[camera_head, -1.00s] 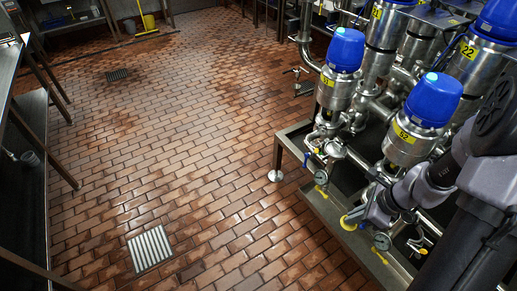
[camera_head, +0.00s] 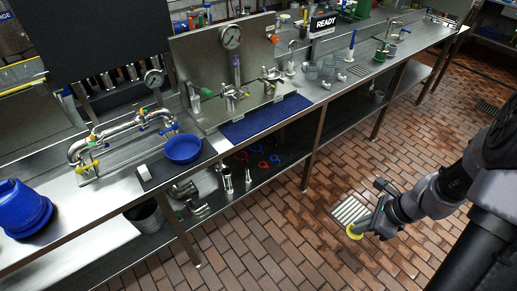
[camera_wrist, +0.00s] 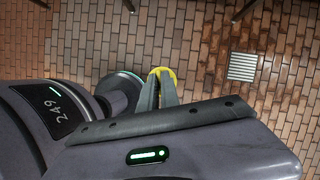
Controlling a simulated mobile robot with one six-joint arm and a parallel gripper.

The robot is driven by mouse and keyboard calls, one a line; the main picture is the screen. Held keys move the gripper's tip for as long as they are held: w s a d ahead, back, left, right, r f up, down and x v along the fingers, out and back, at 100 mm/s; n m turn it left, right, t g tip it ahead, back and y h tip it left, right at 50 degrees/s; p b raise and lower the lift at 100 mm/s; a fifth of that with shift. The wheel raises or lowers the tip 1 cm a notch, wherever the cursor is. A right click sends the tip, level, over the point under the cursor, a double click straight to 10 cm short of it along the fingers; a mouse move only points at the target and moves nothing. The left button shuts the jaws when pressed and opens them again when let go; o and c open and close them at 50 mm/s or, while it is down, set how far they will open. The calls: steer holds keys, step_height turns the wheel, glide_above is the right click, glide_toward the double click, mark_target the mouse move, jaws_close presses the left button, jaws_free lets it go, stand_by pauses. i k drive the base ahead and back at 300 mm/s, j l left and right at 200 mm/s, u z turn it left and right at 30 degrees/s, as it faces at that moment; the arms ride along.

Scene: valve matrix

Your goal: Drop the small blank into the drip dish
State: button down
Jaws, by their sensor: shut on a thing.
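My gripper (camera_head: 361,228) is shut on a small yellow round piece, the small blank (camera_head: 353,232), and holds it in the air over the tiled floor. In the wrist view the blank (camera_wrist: 163,72) shows at the tips of my gripper (camera_wrist: 159,88), partly hidden by the fingers. A blue round shallow dish (camera_head: 183,149), which looks like the drip dish, stands on the steel bench at left. My gripper is well to the right of the dish and apart from the bench.
The steel bench (camera_head: 100,215) runs from lower left to upper right. Beside the dish are a pipe assembly (camera_head: 120,130), a white block (camera_head: 144,173) and a blue mat (camera_head: 265,118). A blue cap-like object (camera_head: 22,207) stands at far left. Floor before the bench is clear.

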mark_target(189, 151)
steer(key=u, duration=1.1)
steer(key=i+j, duration=0.1)
steer(key=i, duration=0.65)
steer(key=i+j+u, duration=0.15)
steer(key=i, duration=0.6)
